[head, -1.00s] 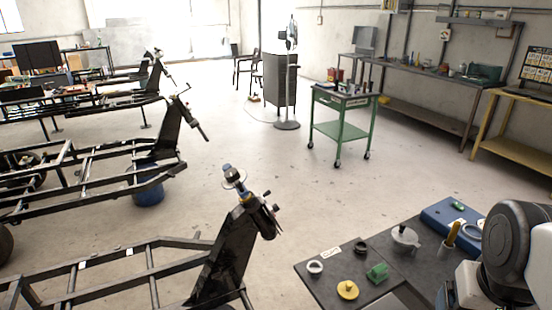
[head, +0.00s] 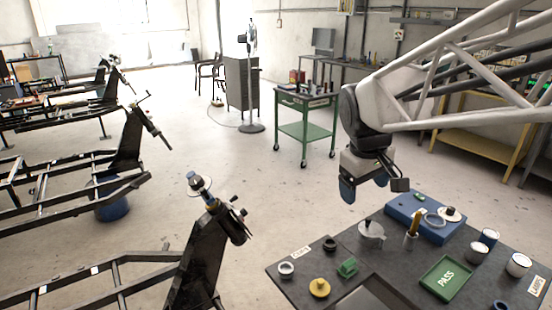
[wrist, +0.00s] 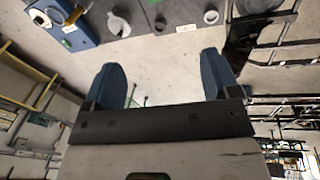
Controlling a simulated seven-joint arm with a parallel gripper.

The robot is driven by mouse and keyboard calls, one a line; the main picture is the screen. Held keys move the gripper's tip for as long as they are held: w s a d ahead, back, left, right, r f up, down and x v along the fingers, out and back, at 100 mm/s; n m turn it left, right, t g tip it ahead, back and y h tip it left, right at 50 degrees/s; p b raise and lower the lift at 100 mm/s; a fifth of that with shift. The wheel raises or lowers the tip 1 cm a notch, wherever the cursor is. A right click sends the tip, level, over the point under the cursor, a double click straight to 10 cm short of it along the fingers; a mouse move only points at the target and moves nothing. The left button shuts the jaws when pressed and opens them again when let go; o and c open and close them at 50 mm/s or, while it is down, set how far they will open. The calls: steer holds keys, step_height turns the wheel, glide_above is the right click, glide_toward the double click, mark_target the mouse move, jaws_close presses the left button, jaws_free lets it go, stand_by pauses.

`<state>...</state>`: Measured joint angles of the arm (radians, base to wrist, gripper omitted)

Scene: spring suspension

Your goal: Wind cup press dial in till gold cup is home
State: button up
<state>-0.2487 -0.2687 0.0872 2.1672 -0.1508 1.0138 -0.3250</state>
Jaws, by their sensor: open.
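The near black frame (head: 205,245) carries a press-like assembly on its tilted head tube. A pale round disc with a dark knob, probably the press dial (head: 200,186), tops it. A small yellowish band, possibly the gold cup (head: 209,203), shows just below; its seating is too small to tell. My gripper (head: 373,189) is open and empty, pointing down in the air to the right of the dial, well apart from it. In the wrist view my gripper (wrist: 162,75) shows two spread blue fingers with only floor between them.
A dark bench (head: 390,262) at lower right holds a yellow knobbed piece (head: 319,288), a green block (head: 347,267), rings, a lidded grey pot (head: 371,234), a blue box (head: 425,218) and a green PASS tray (head: 446,277). Floor between frame and bench is clear.

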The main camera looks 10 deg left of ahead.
steer(key=w+a+n, duration=0.4)
steer(key=w+a, duration=0.7)
steer(key=n+t+h, duration=0.1)
steer(key=n+h, duration=0.1)
steer(key=n, duration=1)
glide_toward(196, 180)
step_height(196, 180, down, 3)
steer(key=shift+w+r, duration=0.25)
steer(key=shift+w, duration=0.1)
steer(key=shift+d+f, duration=0.1)
steer(key=shift+x, duration=3.85)
steer(key=shift+w+d, duration=0.1)
steer(key=shift+c, duration=0.5)
